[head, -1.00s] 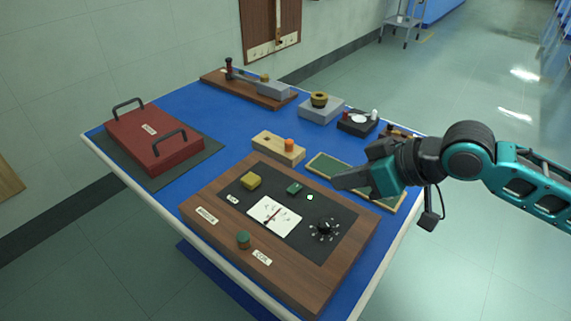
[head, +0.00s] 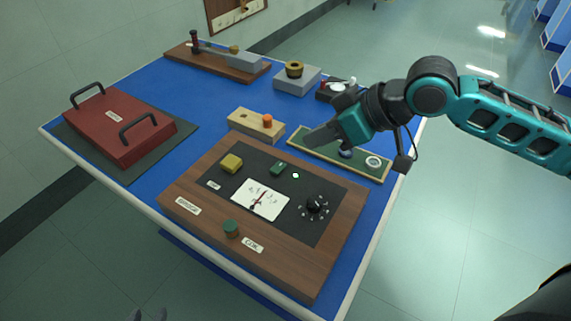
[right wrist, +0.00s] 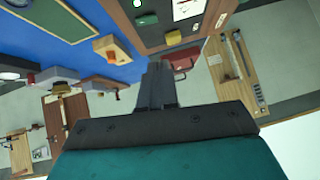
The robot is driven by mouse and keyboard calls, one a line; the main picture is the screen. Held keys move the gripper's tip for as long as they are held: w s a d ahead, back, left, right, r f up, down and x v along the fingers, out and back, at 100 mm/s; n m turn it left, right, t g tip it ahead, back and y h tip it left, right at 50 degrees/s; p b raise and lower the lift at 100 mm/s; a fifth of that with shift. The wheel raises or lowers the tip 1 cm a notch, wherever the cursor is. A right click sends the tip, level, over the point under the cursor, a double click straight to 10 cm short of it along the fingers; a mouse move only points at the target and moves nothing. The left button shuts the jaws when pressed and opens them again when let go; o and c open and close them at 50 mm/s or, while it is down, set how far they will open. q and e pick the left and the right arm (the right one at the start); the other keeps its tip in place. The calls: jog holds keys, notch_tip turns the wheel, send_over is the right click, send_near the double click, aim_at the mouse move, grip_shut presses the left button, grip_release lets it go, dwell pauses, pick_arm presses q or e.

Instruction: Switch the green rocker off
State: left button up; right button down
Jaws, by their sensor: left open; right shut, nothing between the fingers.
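The green rocker (head: 278,168) sits on the dark plate of a wooden panel (head: 320,262), between a yellow block and a small pale lamp (head: 296,175). It also shows in the right wrist view (right wrist: 147,19), near the top edge. Its tilt is too small to read. My right gripper (head: 308,140) is shut and empty, above and behind the rocker, pointing left and apart from it; its shut fingers show in the right wrist view (right wrist: 157,80).
The panel also carries a yellow block (head: 231,163), a meter (head: 260,199), a black dial (head: 317,204) and a green round button (head: 231,228). Behind it are a wooden block with an orange knob (head: 267,121) and a green board (head: 325,160). A red case (head: 120,130) stands left.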

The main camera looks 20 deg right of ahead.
send_over(272, 171)
jog(key=s+d, duration=0.2)
jog(key=f, duration=0.3)
jog(key=f+b, duration=0.1)
jog(key=f, duration=0.1)
jog(key=shift+w+d+f, duration=0.1)
jog(key=shift+d+f, duration=0.1)
jog(key=shift+f, duration=0.2)
notch_tip(272, 171, down, 3)
jog(key=shift+r, duration=0.2)
jog(key=shift+s+a+f, duration=0.1)
jog(key=shift+s+f, duration=0.1)
jog(key=shift+f, duration=0.45)
